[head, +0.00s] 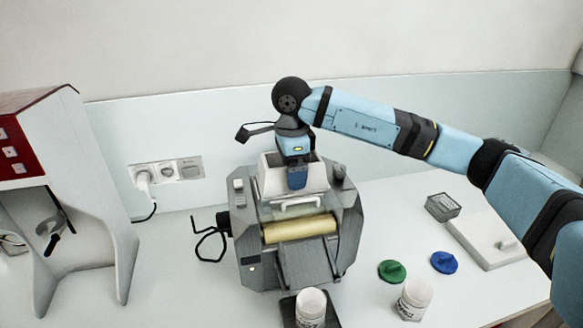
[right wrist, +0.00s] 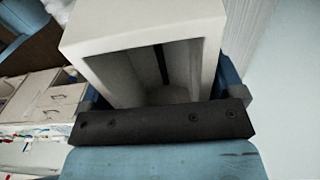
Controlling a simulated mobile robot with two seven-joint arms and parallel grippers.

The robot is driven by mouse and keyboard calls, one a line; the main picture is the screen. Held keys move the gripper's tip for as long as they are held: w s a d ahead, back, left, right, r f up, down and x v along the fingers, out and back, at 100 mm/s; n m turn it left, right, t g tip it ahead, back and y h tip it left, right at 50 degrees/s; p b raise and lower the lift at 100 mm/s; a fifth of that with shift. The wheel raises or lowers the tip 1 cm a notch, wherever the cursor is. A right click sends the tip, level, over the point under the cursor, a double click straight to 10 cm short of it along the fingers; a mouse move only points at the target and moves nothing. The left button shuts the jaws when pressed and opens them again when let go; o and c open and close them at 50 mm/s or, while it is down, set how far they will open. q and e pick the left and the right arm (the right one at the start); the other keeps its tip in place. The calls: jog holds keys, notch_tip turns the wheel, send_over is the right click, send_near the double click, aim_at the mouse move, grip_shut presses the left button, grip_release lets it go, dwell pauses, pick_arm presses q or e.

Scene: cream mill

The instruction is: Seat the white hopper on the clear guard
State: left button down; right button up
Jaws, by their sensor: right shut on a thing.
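The white hopper (head: 272,184) is over the top middle of the grey mill (head: 254,262), upright as far as I can tell. My right gripper (head: 297,181) reaches down to it from above and is shut on it. In the right wrist view the hopper (right wrist: 140,42) fills the space in front of the gripper, its hollow opening facing the camera, with blue fingers at its sides. I cannot make out the clear guard for sure under the hopper. Whether the hopper touches it or hangs just above is hidden. My left gripper is not in view.
A pale yellow roller (head: 300,229) and a white handle (head: 299,203) are at the mill's front. White jars (head: 414,296) stand nearby, with a green lid (head: 392,271) and a blue lid (head: 444,262) to the right. A red and white machine (head: 100,200) stands left.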

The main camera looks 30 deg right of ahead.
jog(key=shift+f+b, duration=0.3)
jog(key=shift+b, duration=0.2)
dwell(0.9)
jog(key=o, duration=0.8)
jog(key=shift+c, duration=0.2)
jog(key=shift+r, duration=0.1)
notch_tip(320, 180, up, 14)
jog(key=b, duration=0.1)
jog(key=shift+b, duration=0.4)
jog(key=shift+f, duration=0.2)
